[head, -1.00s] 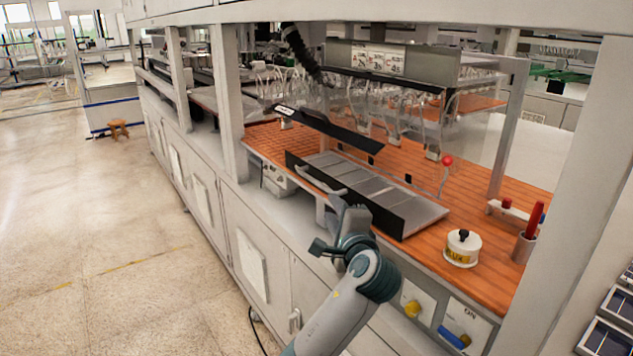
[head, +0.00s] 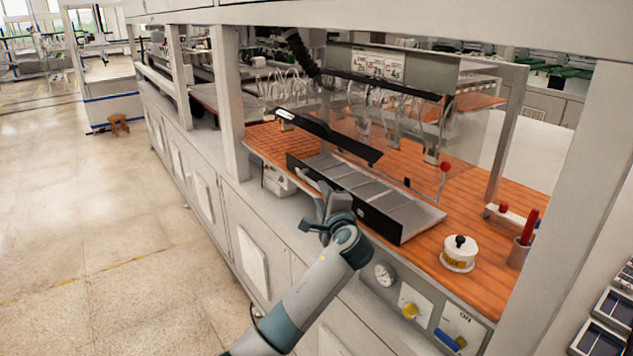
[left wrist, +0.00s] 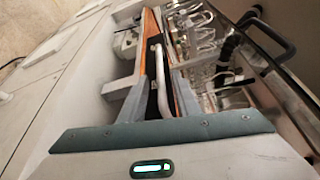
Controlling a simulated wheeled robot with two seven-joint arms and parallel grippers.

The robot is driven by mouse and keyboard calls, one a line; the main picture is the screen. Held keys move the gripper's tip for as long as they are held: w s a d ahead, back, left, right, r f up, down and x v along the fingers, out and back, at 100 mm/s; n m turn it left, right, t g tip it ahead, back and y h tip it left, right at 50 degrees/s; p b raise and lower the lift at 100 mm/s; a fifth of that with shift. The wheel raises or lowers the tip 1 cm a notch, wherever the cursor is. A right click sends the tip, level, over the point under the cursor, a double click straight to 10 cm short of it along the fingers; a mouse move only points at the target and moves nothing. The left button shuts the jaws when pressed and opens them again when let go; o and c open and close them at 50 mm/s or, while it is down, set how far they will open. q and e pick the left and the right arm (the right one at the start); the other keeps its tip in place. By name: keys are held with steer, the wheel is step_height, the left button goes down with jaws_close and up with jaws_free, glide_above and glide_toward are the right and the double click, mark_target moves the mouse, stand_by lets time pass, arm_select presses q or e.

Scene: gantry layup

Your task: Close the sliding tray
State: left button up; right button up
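The sliding tray (head: 425,215) is a grey compartmented tray with a black front panel (head: 380,220). It sticks out at the front edge of the orange bench top, under a raised clear shield. A pale bar handle (head: 305,174) is on the black panel; my gripper hides part of it. My left gripper (head: 325,200) is at the handle, in front of the panel. In the left wrist view its two fingers (left wrist: 156,100) are apart, with the handle (left wrist: 157,65) showing between them; contact cannot be told. My right gripper is not in view.
A white pot with a black knob (head: 459,252) and a cup of red-handled tools (head: 521,250) stand right of the tray. A gauge (head: 384,275) and knobs are on the cabinet front below. The floor (head: 110,240) at left is clear.

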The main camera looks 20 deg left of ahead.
arm_select(q)
steer(key=p+x, duration=0.1)
steer(key=x, duration=0.4)
steer(key=shift+r, duration=0.1)
steer(key=shift+p+x, duration=0.4)
steer(key=shift+x, duration=0.4)
jaws_close()
